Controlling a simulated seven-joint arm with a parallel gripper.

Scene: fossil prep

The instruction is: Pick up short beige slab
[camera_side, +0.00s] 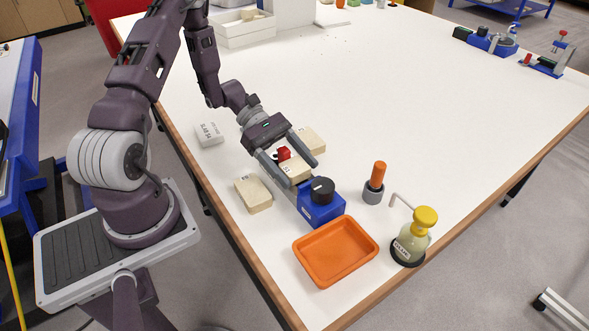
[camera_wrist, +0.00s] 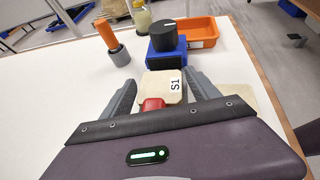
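A small beige slab labelled S1 (camera_wrist: 160,82) lies between the two fingers of my gripper (camera_wrist: 162,78) in the wrist view; in the side view the slab (camera_side: 297,169) shows between the fingers too. My gripper (camera_side: 304,178) is low over the table and open, with narrow gaps to the slab on both sides. A red part (camera_wrist: 152,104) sits at the slab's near end. A second beige slab (camera_side: 253,194) lies on the table to the left. A third beige slab (camera_side: 310,139) lies behind the gripper, partly hidden by a finger.
A blue block with a black knob (camera_side: 321,208) stands just beyond the fingertips. An orange tray (camera_side: 335,251), an orange-handled tool in a grey holder (camera_side: 374,187) and a yellow-capped bottle (camera_side: 413,238) are nearby. A white labelled block (camera_side: 209,134) lies left.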

